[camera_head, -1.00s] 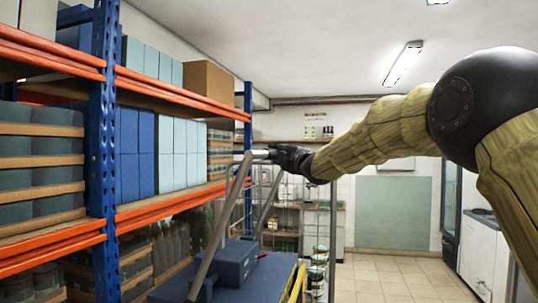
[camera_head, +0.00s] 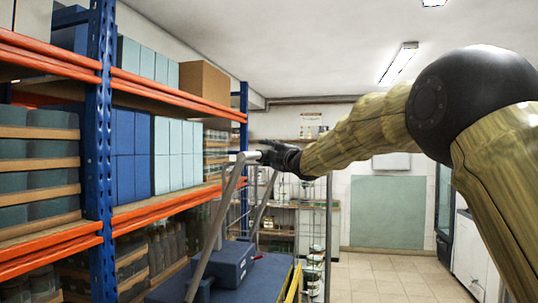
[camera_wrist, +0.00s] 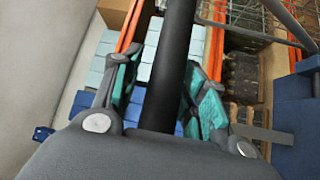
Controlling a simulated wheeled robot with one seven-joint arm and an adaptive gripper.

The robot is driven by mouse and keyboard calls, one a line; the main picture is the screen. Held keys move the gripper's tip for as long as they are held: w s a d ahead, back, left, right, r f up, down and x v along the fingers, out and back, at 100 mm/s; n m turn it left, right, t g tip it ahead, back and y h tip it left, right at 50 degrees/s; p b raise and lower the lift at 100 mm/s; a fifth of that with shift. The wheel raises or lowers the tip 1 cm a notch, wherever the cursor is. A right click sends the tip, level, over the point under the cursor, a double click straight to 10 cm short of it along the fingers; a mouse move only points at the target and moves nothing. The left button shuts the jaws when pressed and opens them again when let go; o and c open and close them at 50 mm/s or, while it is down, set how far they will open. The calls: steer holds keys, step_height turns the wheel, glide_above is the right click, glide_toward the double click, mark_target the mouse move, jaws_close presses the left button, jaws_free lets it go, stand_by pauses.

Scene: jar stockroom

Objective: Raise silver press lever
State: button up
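The press lever (camera_head: 212,235) in the head view is a grey metal frame. Its two slanted arms rise from a blue base (camera_head: 262,276) to a crossbar. My black gripper (camera_head: 272,154) is at the right end of that crossbar. In the wrist view a thick dark bar (camera_wrist: 171,60), apparently the crossbar in shadow, runs between the teal-padded fingers of my gripper (camera_wrist: 165,80). The right finger appears against the bar; a narrow gap shows beside the left one. The fingers lean inward around it. The contact itself is partly hidden.
Orange and blue shelving (camera_head: 98,130) with blue and pale boxes stands close on the left. A blue block (camera_head: 232,263) sits on the base, with yellow rails (camera_head: 291,284) beside it. A wire rack (camera_head: 312,225) stands behind. Tiled floor (camera_head: 385,278) is clear at right.

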steer(key=shift+s+d+f, duration=0.1)
steer(key=shift+d, duration=0.3)
steer(key=v, duration=1.1)
steer(key=shift+s, duration=0.3)
steer(key=shift+d+f, duration=0.1)
